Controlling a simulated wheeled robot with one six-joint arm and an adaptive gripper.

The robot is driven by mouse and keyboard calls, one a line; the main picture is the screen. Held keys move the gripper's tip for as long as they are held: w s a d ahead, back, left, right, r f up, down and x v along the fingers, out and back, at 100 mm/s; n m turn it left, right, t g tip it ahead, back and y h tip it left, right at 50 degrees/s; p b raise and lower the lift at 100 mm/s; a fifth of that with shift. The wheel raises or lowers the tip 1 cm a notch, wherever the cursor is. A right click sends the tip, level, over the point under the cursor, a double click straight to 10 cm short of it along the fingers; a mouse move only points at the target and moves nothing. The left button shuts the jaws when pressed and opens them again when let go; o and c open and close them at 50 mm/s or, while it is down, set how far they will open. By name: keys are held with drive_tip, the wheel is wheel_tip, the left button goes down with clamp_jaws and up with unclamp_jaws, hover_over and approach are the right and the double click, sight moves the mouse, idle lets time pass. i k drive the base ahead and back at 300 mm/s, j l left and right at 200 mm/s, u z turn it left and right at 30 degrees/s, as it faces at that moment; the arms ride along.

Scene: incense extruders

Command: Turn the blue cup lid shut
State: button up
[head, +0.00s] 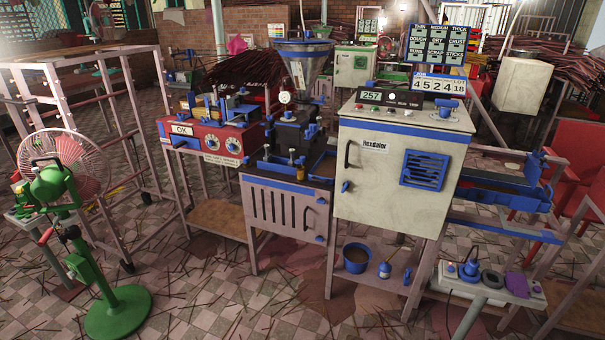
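No part in the head view can be told for certain as the blue cup lid. Several small blue parts show. Blue fittings (288,115) are on the dark extruder below the metal hopper (303,62). Whether any lid is turned shut is too small to tell. My gripper is not in view.
The cream cabinet (390,185) stands right of the extruder, a red machine marked OK (206,135) to its left. A green-stand fan (64,168) and a pink rack (135,95) are at left. A socket strip (485,284) is front right. Sticks litter the open tiled floor (220,295).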

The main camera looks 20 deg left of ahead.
sight(301, 160)
drive_tip(key=j+u, duration=0.1)
drive_tip(key=j, duration=0.25)
drive_tip(key=i+j+u, duration=0.15)
drive_tip(key=j, duration=0.2)
drive_tip(key=i+j+u, duration=0.1)
drive_tip(key=j, duration=0.25)
drive_tip(key=i+j+u, duration=0.15)
drive_tip(key=j, duration=0.2)
